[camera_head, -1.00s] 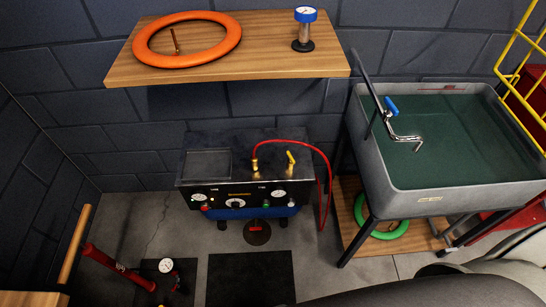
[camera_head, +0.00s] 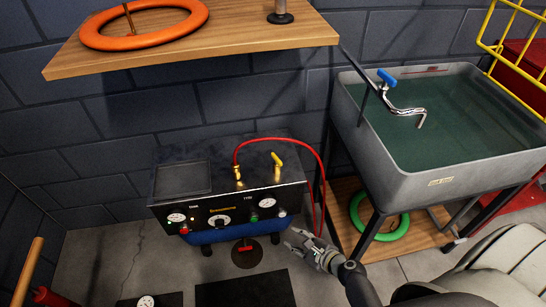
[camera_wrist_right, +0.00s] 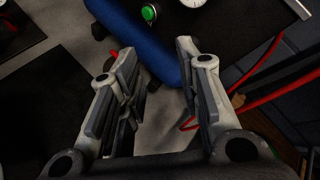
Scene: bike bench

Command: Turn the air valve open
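The air valve with its yellow lever (camera_head: 278,160) stands on top of the black and blue compressor (camera_head: 222,191), at its right. The lever slants up to the left. A red hose (camera_head: 307,146) runs from a brass fitting (camera_head: 239,176) left of the valve, arching over and down the right side. My right gripper (camera_head: 299,240) is below and right of the compressor's front, apart from the valve. In the right wrist view the right gripper (camera_wrist_right: 157,50) is open and empty, facing the compressor's blue tank (camera_wrist_right: 135,38); the valve is out of that view. My left gripper is not in view.
A wooden shelf (camera_head: 190,50) with an orange ring (camera_head: 145,24) hangs above the compressor. A grey sink (camera_head: 440,184) with dark water stands to the right. The hose loop hangs close to my right gripper. There is free room above the compressor's top.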

